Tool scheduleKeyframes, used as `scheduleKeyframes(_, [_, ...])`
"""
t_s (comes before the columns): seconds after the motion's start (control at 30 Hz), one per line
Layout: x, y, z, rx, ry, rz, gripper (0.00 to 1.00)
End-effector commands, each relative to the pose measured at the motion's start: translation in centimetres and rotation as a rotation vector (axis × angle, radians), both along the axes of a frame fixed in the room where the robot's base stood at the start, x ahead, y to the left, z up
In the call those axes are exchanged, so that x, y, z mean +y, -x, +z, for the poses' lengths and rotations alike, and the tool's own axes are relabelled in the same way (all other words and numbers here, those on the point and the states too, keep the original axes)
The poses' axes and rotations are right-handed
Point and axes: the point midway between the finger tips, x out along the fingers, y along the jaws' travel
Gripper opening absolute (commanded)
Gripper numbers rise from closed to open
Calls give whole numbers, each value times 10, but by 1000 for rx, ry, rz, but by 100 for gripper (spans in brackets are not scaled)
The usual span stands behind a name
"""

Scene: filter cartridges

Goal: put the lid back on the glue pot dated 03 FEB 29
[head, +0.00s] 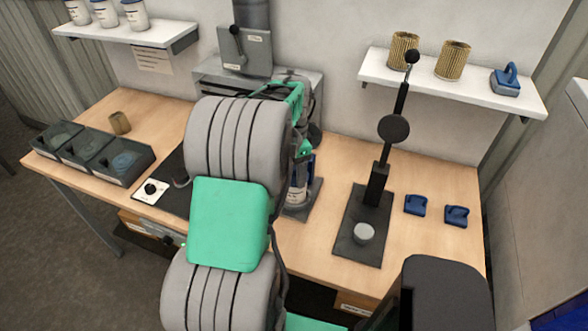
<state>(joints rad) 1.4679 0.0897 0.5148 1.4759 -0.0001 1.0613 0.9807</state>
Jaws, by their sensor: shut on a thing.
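A white and blue glue pot (297,194) stands at the middle of the bench on a dark plate, mostly hidden behind my arm. Its date and its top cannot be made out. My gripper (304,153) is at the pot's upper end, mostly hidden by my arm, with only a bit of green and dark parts showing. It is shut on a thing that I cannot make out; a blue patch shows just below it. I cannot tell whether this is the lid or part of the pot. No loose lid can be clearly picked out elsewhere.
Dark trays (110,171) and a tan cartridge (120,123) are at the left. Shelves hold several white pots (105,13) and pleated cartridges (453,60).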

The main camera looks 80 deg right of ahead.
Motion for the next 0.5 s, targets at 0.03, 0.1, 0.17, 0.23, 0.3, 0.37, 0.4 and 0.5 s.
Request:
scheduleKeyframes(0.03, [0,0,0,0,0,0,34])
scheduleKeyframes(0.1, [0,0,0,0,0,0,73])
scheduleKeyframes(0.17, [0,0,0,0,0,0,78])
scheduleKeyframes(0.23, [0,0,0,0,0,0,84])
scheduleKeyframes(0.3, [0,0,0,0,0,0,89])
scheduleKeyframes(0.37, [0,0,0,0,0,0,94])
scheduleKeyframes(0.4, [0,0,0,0,0,0,98])
scheduleKeyframes(0.5, [0,0,0,0,0,0,98])
